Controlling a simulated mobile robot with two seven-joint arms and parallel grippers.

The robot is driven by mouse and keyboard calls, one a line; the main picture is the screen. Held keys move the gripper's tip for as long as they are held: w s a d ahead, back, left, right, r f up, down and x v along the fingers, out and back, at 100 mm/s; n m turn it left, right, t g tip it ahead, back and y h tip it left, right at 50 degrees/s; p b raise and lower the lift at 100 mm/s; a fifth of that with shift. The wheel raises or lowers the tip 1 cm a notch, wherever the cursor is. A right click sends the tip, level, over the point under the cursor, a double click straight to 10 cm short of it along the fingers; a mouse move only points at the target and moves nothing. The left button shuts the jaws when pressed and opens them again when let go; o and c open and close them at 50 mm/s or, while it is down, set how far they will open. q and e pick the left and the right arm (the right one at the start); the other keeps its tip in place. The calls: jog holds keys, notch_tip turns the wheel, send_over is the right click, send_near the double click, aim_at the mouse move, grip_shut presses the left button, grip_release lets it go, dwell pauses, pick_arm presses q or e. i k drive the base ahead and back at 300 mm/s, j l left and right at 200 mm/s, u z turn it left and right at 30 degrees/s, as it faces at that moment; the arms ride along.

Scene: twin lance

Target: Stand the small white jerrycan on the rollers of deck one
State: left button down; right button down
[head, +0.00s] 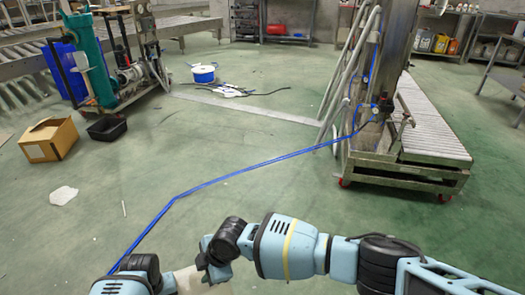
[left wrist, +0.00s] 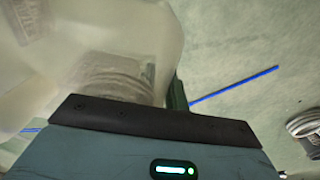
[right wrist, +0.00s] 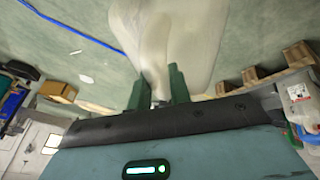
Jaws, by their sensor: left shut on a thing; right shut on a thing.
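The small white jerrycan (head: 188,279) shows only in part at the bottom of the head view, between my two grippers. It fills much of the left wrist view (left wrist: 80,50), pale and translucent, and shows at the top of the right wrist view (right wrist: 165,35). My right gripper (right wrist: 160,90) is shut on a narrow part of it, between green fingers. My left gripper (left wrist: 175,95) is shut on it too; its grip is mostly hidden by the can. A roller deck (head: 432,120) stands on a wheeled frame at right; I see no label naming it deck one.
A steel column (head: 395,50) with pipes rises beside the roller deck. A blue hose (head: 230,175) crosses the green floor. A cardboard box (head: 48,140), a black tray (head: 107,128) and a pump cart (head: 120,75) stand at left. More roller conveyors (head: 25,75) lie behind. The middle floor is mostly clear.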

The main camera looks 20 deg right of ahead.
aim_at(428, 140)
jog(key=z, duration=1.2)
jog(key=i+l, duration=0.25)
jog(key=l, duration=0.2)
jog(key=i+l, duration=0.25)
jog(key=l, duration=0.15)
jog(key=i+l, duration=0.25)
jog(key=l, duration=0.2)
jog(key=i+l, duration=0.25)
jog(key=l, duration=0.2)
jog(key=i+l, duration=0.25)
jog(key=l, duration=0.15)
jog(key=i+l, duration=0.25)
jog(key=l, duration=0.2)
jog(key=i+l, duration=0.25)
jog(key=l, duration=0.2)
